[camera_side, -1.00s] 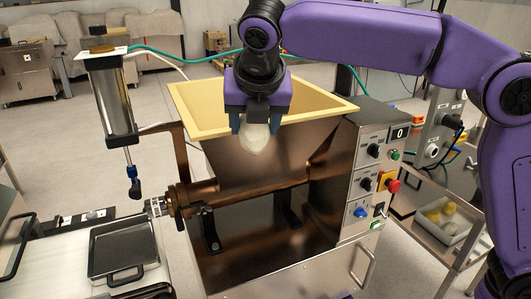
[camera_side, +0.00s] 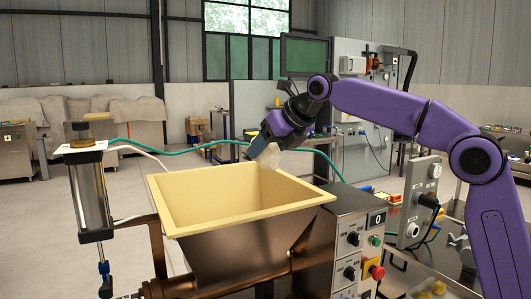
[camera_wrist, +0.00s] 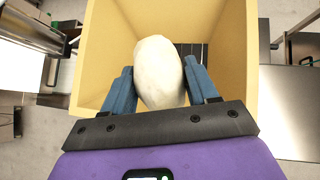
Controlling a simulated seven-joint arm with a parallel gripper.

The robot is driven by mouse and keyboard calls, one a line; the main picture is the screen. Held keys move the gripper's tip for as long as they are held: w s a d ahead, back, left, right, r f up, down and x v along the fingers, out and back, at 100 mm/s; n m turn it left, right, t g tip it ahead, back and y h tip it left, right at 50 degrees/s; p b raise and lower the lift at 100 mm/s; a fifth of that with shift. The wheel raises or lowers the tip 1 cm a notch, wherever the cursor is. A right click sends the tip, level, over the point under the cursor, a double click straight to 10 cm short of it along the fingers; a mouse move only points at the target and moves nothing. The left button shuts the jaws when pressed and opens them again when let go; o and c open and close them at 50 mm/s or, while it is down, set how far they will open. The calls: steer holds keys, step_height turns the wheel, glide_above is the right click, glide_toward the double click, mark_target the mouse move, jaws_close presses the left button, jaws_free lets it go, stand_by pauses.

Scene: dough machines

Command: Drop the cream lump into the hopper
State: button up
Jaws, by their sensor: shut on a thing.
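The cream lump (camera_side: 268,156) is a pale, rounded piece of dough. My gripper (camera_side: 258,146) is shut on it and holds it tilted above the right back rim of the hopper (camera_side: 188,199) in the side view. The hopper is a square funnel with a pale yellow rim and inner walls and a brown metal outside. In the wrist view the lump (camera_wrist: 159,72) sits between the two blue fingers of my gripper (camera_wrist: 161,88), with the yellow hopper walls (camera_wrist: 97,56) around it and a dark slotted floor part behind it.
A control box (camera_side: 352,240) with knobs and a red button stands to the right of the hopper. A piston cylinder (camera_side: 91,197) stands at its left. A green hose (camera_side: 185,148) runs behind the hopper.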

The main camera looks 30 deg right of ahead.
steer(key=w+f, duration=0.1)
steer(key=w, duration=0.1)
steer(key=w+a+f, duration=0.1)
steer(key=w, duration=0.2)
steer(key=w+a+f, duration=0.1)
steer(key=w, duration=0.1)
steer(key=shift+w+a+f, duration=0.2)
steer(key=shift+f, duration=0.05)
steer(key=shift+x, duration=0.9)
steer(key=o, duration=1.3)
steer(key=shift+f, duration=0.1)
steer(key=v, duration=1.7)
steer(key=shift+s+r, duration=0.2)
steer(key=shift+r, duration=0.05)
steer(key=shift+f, duration=0.1)
